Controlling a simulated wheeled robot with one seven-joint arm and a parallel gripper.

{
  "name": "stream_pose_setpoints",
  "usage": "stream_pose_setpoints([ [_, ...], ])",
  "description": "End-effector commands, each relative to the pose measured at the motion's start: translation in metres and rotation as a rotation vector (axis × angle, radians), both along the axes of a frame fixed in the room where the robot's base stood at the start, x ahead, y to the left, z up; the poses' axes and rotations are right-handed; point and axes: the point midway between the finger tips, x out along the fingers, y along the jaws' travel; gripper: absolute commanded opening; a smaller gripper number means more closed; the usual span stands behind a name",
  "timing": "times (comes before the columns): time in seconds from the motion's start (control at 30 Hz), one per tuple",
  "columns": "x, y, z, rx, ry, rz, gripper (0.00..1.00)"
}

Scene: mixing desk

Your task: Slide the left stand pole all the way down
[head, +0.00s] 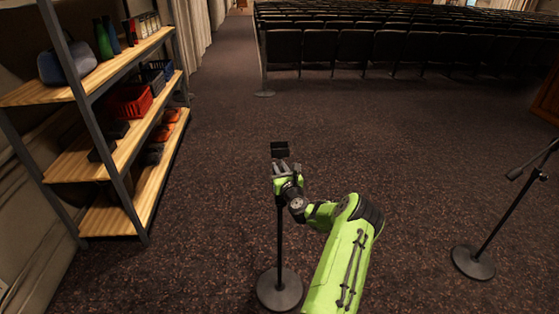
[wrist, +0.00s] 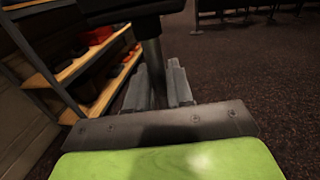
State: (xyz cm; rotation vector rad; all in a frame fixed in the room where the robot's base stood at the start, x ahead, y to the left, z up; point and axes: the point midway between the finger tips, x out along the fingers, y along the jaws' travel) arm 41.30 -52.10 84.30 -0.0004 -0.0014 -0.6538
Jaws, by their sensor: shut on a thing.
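The left stand is a thin dark upright pole (head: 280,235) on a round base (head: 279,291), at the lower middle of the head view. A black block-like top piece (head: 279,149) shows just above my gripper (head: 281,168). My gripper is shut on the pole close below that top piece. In the wrist view, the grey pole (wrist: 153,58) runs down between the two fingers of my gripper (wrist: 160,70), and the dark underside of the top piece (wrist: 125,10) crosses the top edge. The hand hides part of the pole.
A wooden shelf unit (head: 115,165) with bins and bottles stands at the left. A second stand with a round base (head: 473,262) and slanted boom is at the right. Carpet between is clear.

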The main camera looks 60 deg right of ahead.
Motion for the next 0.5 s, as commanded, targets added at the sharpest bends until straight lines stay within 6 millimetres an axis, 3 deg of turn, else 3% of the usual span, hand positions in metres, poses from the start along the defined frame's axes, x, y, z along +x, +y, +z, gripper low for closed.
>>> stream_pose_setpoints([
  [0.03, -0.001, 0.001, -0.023, 0.009, 0.011, 0.003, 0.0],
  [0.2, -0.001, 0.002, -0.046, 0.009, 0.01, 0.003, 0.0],
  [0.5, -0.001, 0.001, -0.057, 0.008, 0.012, 0.002, 0.0],
])
